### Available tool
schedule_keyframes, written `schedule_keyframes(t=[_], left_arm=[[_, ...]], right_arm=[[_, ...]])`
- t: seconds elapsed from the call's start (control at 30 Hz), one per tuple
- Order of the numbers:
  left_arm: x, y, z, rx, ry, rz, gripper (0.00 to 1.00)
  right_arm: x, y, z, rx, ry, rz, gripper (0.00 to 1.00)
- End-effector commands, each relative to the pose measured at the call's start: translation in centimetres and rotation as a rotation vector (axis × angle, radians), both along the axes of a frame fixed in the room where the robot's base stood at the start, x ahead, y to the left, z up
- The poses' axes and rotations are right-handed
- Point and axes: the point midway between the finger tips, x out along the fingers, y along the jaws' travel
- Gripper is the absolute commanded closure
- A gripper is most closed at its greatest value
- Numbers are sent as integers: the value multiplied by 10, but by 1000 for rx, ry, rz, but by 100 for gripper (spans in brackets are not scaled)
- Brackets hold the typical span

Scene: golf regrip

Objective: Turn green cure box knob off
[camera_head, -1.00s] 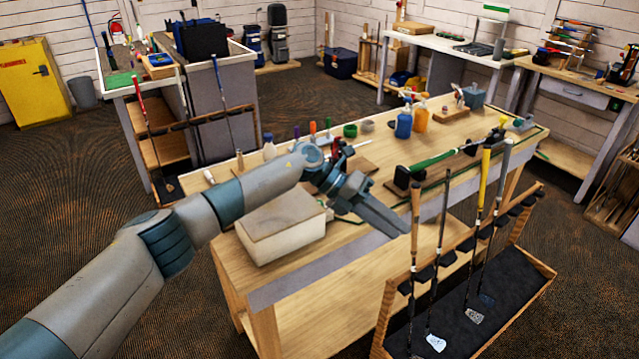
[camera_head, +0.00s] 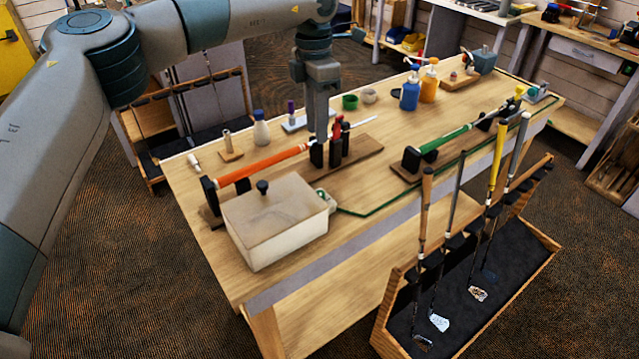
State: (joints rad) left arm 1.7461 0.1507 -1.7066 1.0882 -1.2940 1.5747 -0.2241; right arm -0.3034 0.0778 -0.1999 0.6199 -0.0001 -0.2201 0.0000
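The cure box (camera_head: 275,222) is a beige box with a lid and a black lid handle (camera_head: 262,187), at the left front of the workbench. A small pale green knob (camera_head: 323,196) shows at its right side; its turned position is too small to read. My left gripper (camera_head: 318,128) points down above the bench, behind and above the box, apart from the knob. Its fingers show edge-on as one dark shape, so I cannot tell whether they are open. No held thing shows. My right gripper is not in view.
An orange-gripped club (camera_head: 262,163) lies in black holders behind the box, close to my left gripper. A green-gripped club (camera_head: 445,138) lies farther right. Several bottles, including a blue one (camera_head: 409,95), stand at the back. A club rack (camera_head: 470,285) stands in front.

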Motion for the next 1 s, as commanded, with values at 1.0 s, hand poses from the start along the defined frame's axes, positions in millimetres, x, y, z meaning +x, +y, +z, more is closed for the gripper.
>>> schedule_keyframes(t=[1.0], left_arm=[[-9, -4, -112, -2, 4, 2, 72]], right_arm=[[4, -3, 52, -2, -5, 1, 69]])
